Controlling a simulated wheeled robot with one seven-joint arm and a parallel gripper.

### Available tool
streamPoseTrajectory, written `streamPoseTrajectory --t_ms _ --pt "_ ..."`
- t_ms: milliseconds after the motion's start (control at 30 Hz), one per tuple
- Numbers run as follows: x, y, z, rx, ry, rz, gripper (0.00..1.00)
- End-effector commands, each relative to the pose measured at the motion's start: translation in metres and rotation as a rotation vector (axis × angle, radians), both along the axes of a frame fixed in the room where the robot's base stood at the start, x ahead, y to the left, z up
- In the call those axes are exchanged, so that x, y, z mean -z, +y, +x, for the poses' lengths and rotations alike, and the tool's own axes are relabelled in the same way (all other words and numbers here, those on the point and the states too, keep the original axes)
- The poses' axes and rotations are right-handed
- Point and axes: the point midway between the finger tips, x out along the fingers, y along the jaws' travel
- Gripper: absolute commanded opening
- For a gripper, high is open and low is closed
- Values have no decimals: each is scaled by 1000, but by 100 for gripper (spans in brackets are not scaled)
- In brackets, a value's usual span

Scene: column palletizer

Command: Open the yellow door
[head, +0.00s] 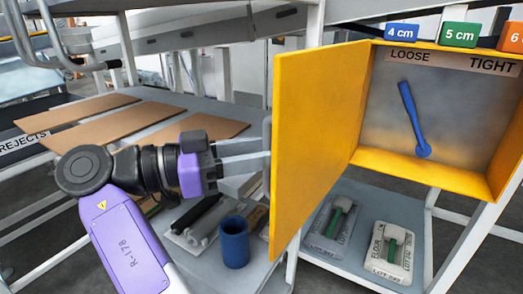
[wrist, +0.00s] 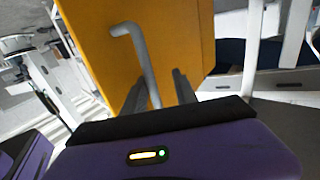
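The yellow door (head: 315,130) stands swung wide open from the yellow box (head: 420,170), with the box's inside in plain view. A grey bar handle (head: 267,130) is on the door's face toward my gripper. My gripper (head: 258,154) is at the handle, with its two fingers apart. In the wrist view, the handle (wrist: 142,52) runs down between the fingers of my gripper (wrist: 158,78), closer to the left one, with a gap to the right one. The door (wrist: 185,30) fills the upper middle there. Whether a finger touches the handle is unclear.
A blue lever (head: 411,115) is inside the box, below LOOSE and TIGHT labels. A blue cup (head: 234,243) stands on the lower shelf under my arm. Brown boards (head: 130,120) lie at left.

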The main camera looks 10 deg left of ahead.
Motion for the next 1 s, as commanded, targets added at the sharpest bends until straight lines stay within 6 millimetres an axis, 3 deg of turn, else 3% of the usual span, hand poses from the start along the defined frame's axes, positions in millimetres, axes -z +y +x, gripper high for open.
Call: streamPoseTrajectory --t_ms 167,600,1000 --pt "0 9 -5 -2 0 -1 34" --pt "0 63 -34 -1 0 1 34" --pt "0 69 -37 0 0 0 34"
